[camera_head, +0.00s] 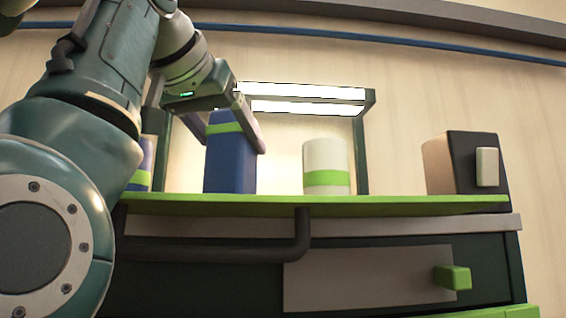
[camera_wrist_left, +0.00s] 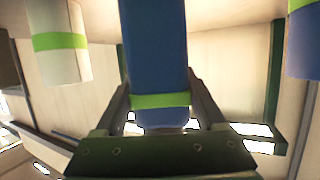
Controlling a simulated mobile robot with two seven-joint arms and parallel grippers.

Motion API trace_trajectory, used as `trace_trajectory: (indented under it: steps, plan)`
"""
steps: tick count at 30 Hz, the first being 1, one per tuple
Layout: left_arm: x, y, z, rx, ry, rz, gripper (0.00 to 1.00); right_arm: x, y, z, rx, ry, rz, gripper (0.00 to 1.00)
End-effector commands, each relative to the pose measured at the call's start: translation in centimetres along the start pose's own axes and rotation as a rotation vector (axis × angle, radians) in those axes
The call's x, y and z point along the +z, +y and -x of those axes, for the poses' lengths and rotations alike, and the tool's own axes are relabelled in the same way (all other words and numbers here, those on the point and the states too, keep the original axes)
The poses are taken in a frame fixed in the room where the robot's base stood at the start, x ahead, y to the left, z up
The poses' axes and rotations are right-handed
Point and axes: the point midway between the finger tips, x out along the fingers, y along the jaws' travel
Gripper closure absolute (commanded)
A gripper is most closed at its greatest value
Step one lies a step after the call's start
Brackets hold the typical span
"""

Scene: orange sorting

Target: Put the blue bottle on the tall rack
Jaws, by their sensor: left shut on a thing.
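A blue bottle (camera_head: 230,165) with a bright green band stands upright in the head view, behind the green front edge of the rack top (camera_head: 380,201). My left gripper (camera_head: 232,147) comes down from the upper left and is shut on this bottle, one finger on each side. In the left wrist view the bottle (camera_wrist_left: 154,50) runs between the fingers of the gripper (camera_wrist_left: 158,88). The bottle's base is at the edge line, and I cannot tell whether it touches the surface. My right gripper is not in view.
A second blue item (camera_head: 146,165) with a green band is partly hidden behind my left arm. A white canister (camera_head: 324,155) stands right of the held bottle. A dark-fronted box (camera_head: 470,160) is at the right end. A lit lamp frame (camera_head: 310,100) stands behind.

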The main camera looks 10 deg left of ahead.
Motion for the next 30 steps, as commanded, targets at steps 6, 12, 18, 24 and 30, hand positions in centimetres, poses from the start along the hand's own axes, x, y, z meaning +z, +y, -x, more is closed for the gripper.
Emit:
trace_trajectory:
  steps: [6, 12, 18, 24, 30]
  plan:
    - [-0.1, 0.0, 0.0, 0.000, 0.003, 0.000, 1.00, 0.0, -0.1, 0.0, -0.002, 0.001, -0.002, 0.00]
    - [0.3, 0.0, -0.1, 0.000, 0.002, 0.000, 1.00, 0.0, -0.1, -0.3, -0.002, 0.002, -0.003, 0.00]
    - [0.7, 0.0, -0.2, 0.000, 0.003, 0.000, 1.00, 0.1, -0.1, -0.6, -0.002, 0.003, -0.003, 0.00]
    - [1.0, 0.0, -0.4, 0.000, 0.002, 0.000, 1.00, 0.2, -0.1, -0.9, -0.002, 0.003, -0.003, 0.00]
    - [1.0, 0.0, -0.4, 0.000, 0.002, 0.000, 0.11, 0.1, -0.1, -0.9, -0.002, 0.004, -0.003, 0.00]
